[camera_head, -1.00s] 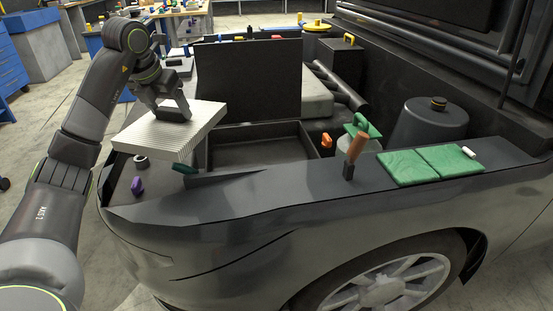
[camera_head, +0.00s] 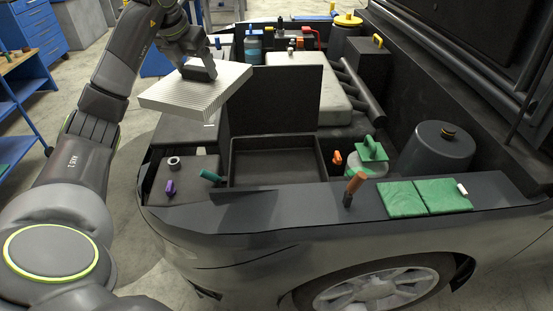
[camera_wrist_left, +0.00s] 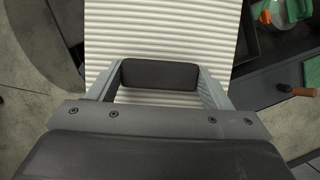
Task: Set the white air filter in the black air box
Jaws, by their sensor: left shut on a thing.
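The white pleated air filter (camera_head: 200,95) hangs in the air at the left of the engine bay in the head view. My left gripper (camera_head: 198,72) is shut on the black grip on top of the filter. In the left wrist view the pleats of the filter (camera_wrist_left: 160,30) fill the middle, with the black grip between the fingers. The black air box (camera_head: 275,182) stands open and looks empty, below and to the right of the filter. Its black lid (camera_head: 275,100) stands upright at the back. My right gripper is not in view.
A green-handled tool (camera_head: 210,175) stands at the left side of the box. An orange clip (camera_head: 337,158) and a green-capped reservoir (camera_head: 371,150) are to its right. A wooden-handled tool (camera_head: 354,187) and a green cloth (camera_head: 425,197) are on the fender. A purple knob (camera_head: 169,187) is at front left.

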